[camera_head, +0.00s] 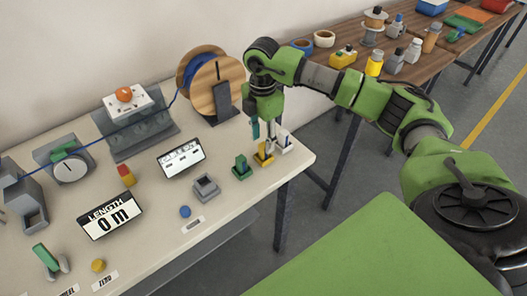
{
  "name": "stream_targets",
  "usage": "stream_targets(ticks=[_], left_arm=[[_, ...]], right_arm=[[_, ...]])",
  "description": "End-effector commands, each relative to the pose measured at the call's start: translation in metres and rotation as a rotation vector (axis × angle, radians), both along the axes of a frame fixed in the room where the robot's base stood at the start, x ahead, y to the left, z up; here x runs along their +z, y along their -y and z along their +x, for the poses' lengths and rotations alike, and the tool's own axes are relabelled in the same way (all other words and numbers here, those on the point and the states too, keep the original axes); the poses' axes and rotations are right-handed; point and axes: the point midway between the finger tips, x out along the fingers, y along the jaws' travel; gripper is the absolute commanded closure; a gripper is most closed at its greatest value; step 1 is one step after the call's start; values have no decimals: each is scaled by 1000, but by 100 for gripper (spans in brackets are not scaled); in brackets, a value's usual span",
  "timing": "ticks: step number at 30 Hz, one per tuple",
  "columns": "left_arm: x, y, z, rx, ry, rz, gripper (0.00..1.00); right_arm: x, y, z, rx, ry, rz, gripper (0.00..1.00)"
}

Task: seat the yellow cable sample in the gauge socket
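The yellow cable sample (264,159) stands on the right part of the bench, between a green sample (242,168) and a white-grey sample (283,141). My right gripper (264,142) points down right above the yellow sample, its fingertips close to the sample's top. Whether they touch or grip it is too small to tell. A small grey open-topped block (205,187), which looks like the gauge socket, sits left of the green sample and appears empty. My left gripper is not in view.
A display reading LENGTH 0 m (110,215), a second tilted display (181,158), a blue button (185,211) and a wooden cable reel (213,88) stand on the bench. The bench's front edge runs close to the samples. A brown table (440,55) with bottles stands behind.

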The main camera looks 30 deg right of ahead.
Motion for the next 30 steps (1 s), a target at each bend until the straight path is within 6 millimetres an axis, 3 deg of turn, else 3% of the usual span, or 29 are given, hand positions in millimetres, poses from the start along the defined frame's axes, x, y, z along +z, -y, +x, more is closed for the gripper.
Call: stream_targets(ticks=[3,9,16,21,30], left_arm=[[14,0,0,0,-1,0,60],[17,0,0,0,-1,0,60],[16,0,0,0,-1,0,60],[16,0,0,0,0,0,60],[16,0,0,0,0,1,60]], right_arm=[[-16,1,-6,0,-6,-1,63],[-39,0,-5,0,-2,0,63],[-41,0,-5,1,-1,0,63],[-41,0,-4,1,-1,0,100],[-40,0,-4,1,0,0,100]])
